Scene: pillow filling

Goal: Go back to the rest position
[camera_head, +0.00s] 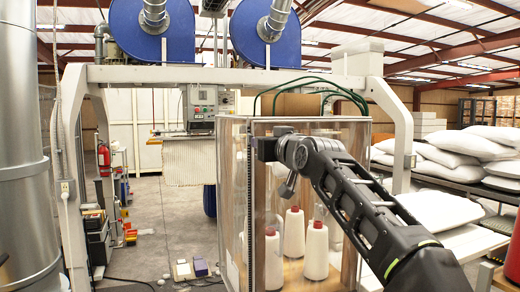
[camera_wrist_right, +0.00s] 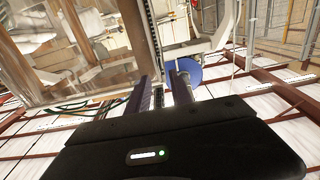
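My right arm (camera_head: 365,200) comes in from the lower right in the head view and reaches up to the clear-walled cabinet. Its dark gripper end (camera_head: 265,149) is in front of the cabinet's upper front; whether it touches cannot be told. My left arm and gripper are not in view.
The clear-walled cabinet (camera_head: 233,210) stands close ahead, with several red-topped white cones (camera_head: 294,235) inside. White pillows (camera_head: 465,145) are stacked at right. A metal duct (camera_head: 22,150) is at left. The floor (camera_head: 165,225) left of the cabinet is mostly open, with small boxes (camera_head: 190,269).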

